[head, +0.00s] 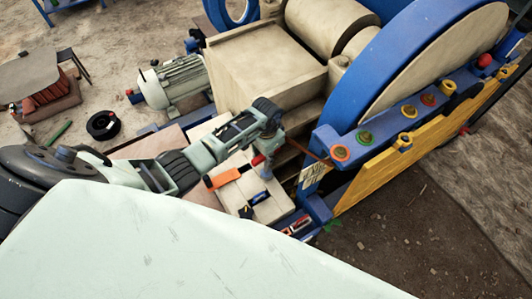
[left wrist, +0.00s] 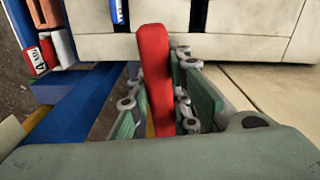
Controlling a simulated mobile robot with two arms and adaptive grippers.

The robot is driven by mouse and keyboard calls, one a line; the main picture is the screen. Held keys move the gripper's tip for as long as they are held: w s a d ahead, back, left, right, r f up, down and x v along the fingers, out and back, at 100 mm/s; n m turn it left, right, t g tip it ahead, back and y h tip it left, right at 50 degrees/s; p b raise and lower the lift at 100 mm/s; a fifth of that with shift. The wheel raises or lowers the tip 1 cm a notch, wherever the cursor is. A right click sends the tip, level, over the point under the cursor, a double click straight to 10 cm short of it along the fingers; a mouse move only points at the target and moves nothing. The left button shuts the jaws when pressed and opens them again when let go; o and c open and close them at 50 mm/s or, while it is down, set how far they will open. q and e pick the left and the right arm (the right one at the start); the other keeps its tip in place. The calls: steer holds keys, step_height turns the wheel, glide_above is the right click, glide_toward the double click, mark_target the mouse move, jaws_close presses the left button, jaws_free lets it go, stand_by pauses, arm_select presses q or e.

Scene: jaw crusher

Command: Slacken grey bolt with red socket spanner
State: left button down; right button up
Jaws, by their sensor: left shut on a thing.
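My left gripper (head: 266,163) points down over the pale bench beside the crusher. In the left wrist view, its green-grey fingers (left wrist: 160,118) are shut on a long red handle (left wrist: 154,70), which appears to be the red socket spanner. A bit of the red handle (head: 258,159) shows beside the gripper in the head view; the socket end is not clear. I cannot tell which is the grey bolt. The gripper is apart from this row.
The blue flywheel (head: 385,65) and yellow guard (head: 400,150) stand to the right. A motor (head: 178,82) is at the back. Bare ground lies at the lower right.

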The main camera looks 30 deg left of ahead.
arm_select(q)
steer(key=c, duration=1.6)
jaws_free()
steer(key=shift+o, duration=0.3)
step_height(320, 180, up, 12)
